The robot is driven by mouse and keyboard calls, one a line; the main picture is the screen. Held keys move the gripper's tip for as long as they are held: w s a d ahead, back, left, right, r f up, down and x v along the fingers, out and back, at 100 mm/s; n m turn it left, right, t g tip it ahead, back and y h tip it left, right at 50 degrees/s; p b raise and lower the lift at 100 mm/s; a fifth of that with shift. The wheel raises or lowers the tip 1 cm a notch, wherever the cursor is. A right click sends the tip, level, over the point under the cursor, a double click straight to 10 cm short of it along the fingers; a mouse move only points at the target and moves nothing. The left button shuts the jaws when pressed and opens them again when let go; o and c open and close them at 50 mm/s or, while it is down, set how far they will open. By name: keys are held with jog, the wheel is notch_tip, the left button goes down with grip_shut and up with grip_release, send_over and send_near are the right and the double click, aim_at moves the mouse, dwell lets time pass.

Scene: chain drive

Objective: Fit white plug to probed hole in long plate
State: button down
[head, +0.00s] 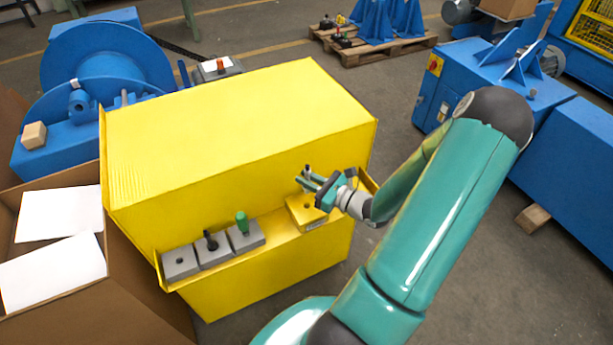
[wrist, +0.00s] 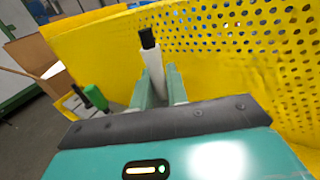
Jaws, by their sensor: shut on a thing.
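My gripper (head: 308,182) is shut on a white plug (wrist: 153,66) with a black end. In the wrist view the plug stands slightly tilted between the two fingers (wrist: 158,88). In the head view only its dark end (head: 307,168) shows clearly. The gripper is above a yellow block (head: 309,217) with a dark hole in its top, on the right part of the yellow ledge. The plug's lower end is hidden by the fingers. I cannot tell which piece is the long plate.
Left along the ledge (head: 285,250) sit a grey block with an empty hole (head: 180,263), one with a black plug (head: 211,241) and one with a green plug (head: 242,222). The yellow housing (head: 235,115) rises behind. An open carton (head: 140,285) stands at left.

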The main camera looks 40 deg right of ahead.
aim_at(307, 191)
jog(key=shift+w+f, duration=0.1)
jog(key=shift+f, duration=2.5)
jog(key=shift+f, duration=1.35)
jog(key=c, duration=1.3)
grip_release()
jog(key=v, duration=1.3)
jog(key=shift+s, duration=0.4)
